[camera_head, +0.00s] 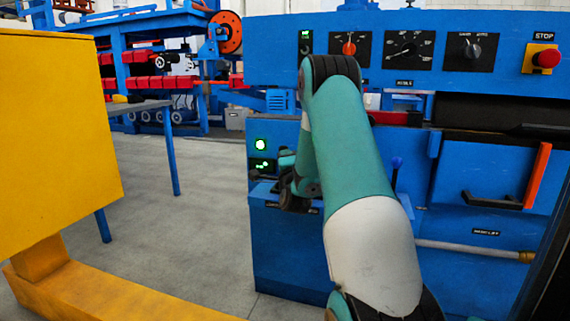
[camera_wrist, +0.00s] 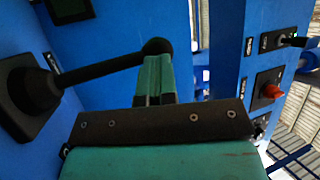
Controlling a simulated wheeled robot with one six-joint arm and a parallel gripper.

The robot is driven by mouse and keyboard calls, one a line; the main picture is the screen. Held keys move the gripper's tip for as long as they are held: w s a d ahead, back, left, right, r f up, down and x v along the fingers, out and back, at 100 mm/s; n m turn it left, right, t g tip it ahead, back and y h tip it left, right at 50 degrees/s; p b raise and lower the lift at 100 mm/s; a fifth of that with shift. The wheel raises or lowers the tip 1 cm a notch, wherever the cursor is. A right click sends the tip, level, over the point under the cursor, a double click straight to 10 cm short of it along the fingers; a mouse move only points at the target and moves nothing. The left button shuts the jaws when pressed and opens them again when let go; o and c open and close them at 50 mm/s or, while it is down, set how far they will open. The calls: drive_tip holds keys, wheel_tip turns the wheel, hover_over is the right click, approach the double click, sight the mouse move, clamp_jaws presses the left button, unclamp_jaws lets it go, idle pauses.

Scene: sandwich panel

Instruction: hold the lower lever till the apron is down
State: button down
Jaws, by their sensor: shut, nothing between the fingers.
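In the wrist view a black lever (camera_wrist: 100,74) reaches from a round base on a dark plate at the left to a ball knob. My gripper (camera_wrist: 156,68) is shut, with its teal fingertips at the knob. They look close to or touching it, but I cannot tell which. In the head view my gripper (camera_head: 286,160) is at the machine's left front, partly behind my arm. The lever is not clear there. I cannot tell which part is the apron.
The blue machine has a panel (camera_head: 376,83) with dials and a red stop button (camera_head: 545,59). A blue-knobbed lever (camera_head: 396,163) stands right of my arm. An orange bar (camera_head: 538,175) is at the right. A yellow cabinet (camera_head: 55,130) stands left; grey floor between is clear.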

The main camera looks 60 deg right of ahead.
drive_tip(key=b+v, duration=0.2)
drive_tip(key=v, duration=1.2)
drive_tip(key=shift+r+b, duration=0.3)
